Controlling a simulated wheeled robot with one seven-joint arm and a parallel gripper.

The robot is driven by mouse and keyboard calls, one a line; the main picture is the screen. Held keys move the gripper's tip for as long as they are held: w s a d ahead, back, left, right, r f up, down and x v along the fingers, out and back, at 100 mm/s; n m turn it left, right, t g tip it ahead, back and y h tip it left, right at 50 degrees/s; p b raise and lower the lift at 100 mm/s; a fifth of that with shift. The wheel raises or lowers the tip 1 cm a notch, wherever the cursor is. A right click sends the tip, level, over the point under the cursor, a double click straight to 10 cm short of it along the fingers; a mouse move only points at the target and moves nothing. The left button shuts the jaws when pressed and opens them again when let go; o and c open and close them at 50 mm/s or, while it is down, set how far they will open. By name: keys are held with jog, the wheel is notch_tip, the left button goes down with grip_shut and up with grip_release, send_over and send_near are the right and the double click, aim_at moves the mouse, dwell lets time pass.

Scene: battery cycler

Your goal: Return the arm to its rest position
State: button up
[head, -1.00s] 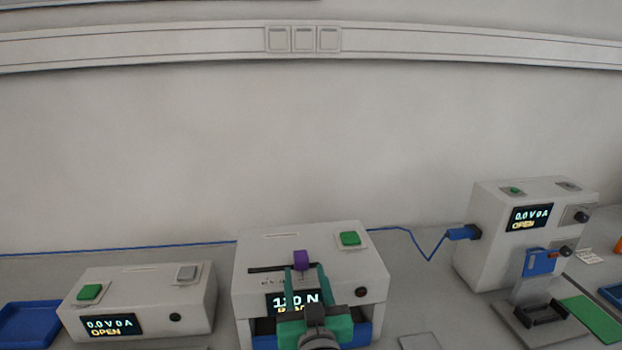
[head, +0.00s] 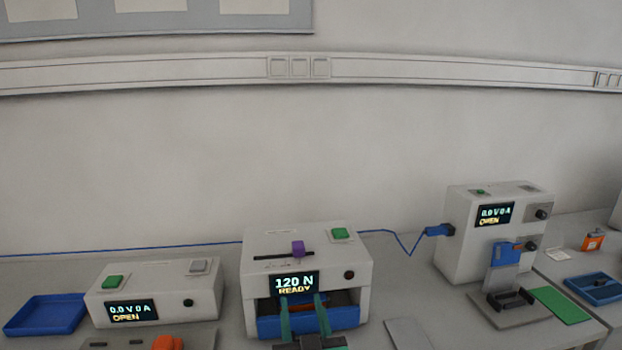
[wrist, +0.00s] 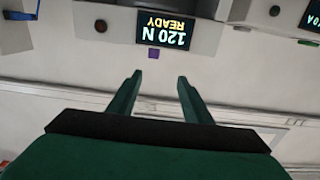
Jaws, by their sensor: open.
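My gripper (head: 304,302) has green fingers and is at the bottom middle of the head view, in front of the middle machine (head: 262,250). The fingers are apart with nothing between them. In the wrist view my gripper (wrist: 155,78) also shows open and empty, with the machine's display (wrist: 163,27) upside down beyond the fingertips. The display reads 120 N READY. A purple slider knob (head: 298,248) and a green button (head: 339,234) are on top of this machine. A blue drawer or tray (head: 268,326) sits in its front opening, partly hidden by the fingers.
A left machine (head: 150,285) reads 0.0 V 0 A OPEN, with a blue tray (head: 45,314) beside it. A taller right machine (head: 462,240) reads the same, with a blue clamp part (head: 507,252). An orange object (head: 168,343) is at the front left.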

jog(key=s+f+m+g+h, duration=0.1)
jog(key=s+f+m, duration=0.1)
jog(key=s+f, duration=0.75)
jog(key=s+f+m+h, duration=0.1)
jog(key=s+f+h, duration=0.1)
jog(key=s+f, duration=0.8)
jog(key=s+d+f, duration=0.1)
jog(key=s+f, duration=0.3)
jog(key=s, duration=0.6)
jog(key=s+f+n+g, duration=0.1)
jog(key=s+f, duration=0.2)
jog(key=s, duration=0.8)
jog(key=shift+s+d+f, duration=0.15)
jog(key=shift+d+f, duration=0.2)
jog(key=shift+d, duration=0.05)
dwell(1.1)
